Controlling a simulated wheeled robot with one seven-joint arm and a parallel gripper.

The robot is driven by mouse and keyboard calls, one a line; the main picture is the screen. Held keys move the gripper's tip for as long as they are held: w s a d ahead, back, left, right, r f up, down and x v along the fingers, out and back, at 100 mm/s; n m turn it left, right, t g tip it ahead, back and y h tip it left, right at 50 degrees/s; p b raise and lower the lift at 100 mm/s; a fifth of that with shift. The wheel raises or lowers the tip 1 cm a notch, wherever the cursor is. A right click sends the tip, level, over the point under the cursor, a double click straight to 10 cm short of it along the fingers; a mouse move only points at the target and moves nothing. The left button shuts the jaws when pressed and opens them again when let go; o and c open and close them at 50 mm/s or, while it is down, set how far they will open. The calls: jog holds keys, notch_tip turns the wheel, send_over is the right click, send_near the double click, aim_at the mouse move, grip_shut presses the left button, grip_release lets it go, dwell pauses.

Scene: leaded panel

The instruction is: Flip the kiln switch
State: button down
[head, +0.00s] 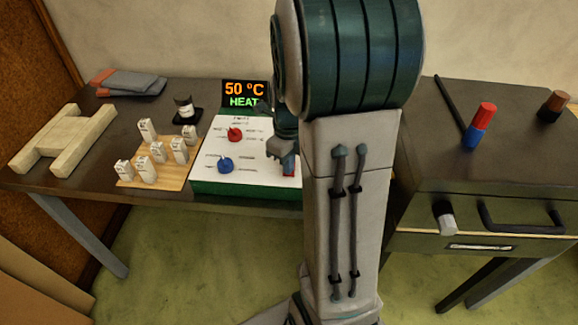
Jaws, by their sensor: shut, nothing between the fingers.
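A control box with a white sloped top (207,181) and a green front edge sits on the dark table. Its top bears a red knob (234,134) and a blue knob (225,165). Its display (243,94) reads 50 °C and HEAT. A small red and blue part (290,165) shows at the right of the white top, beside my gripper; it may be the kiln switch, but I cannot tell. My gripper (281,150) is shut and empty, low over the right part of the box. My arm hides the box's right side, and I cannot tell whether the gripper touches anything.
Left of the box stand a wooden board (176,178) with several white labelled pieces, a small jar (184,107), a wooden frame (62,143) and folded cloths (128,83). A cabinet (470,185) at right carries a red-blue cylinder (480,125) and a brown one (553,106).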

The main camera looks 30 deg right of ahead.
notch_tip(320, 180, up, 7)
jog(key=p, duration=0.6)
dwell(0.5)
jog(key=s+a+r+n+t, duration=0.1)
jog(key=s+a+r+n, duration=0.3)
jog(key=n, duration=1.1)
jog(key=s+a+r+n+t, duration=0.2)
jog(key=s+a+r+n, duration=0.3)
jog(key=n, duration=1.1)
jog(key=s+a, duration=0.3)
jog(key=shift+s, duration=0.35)
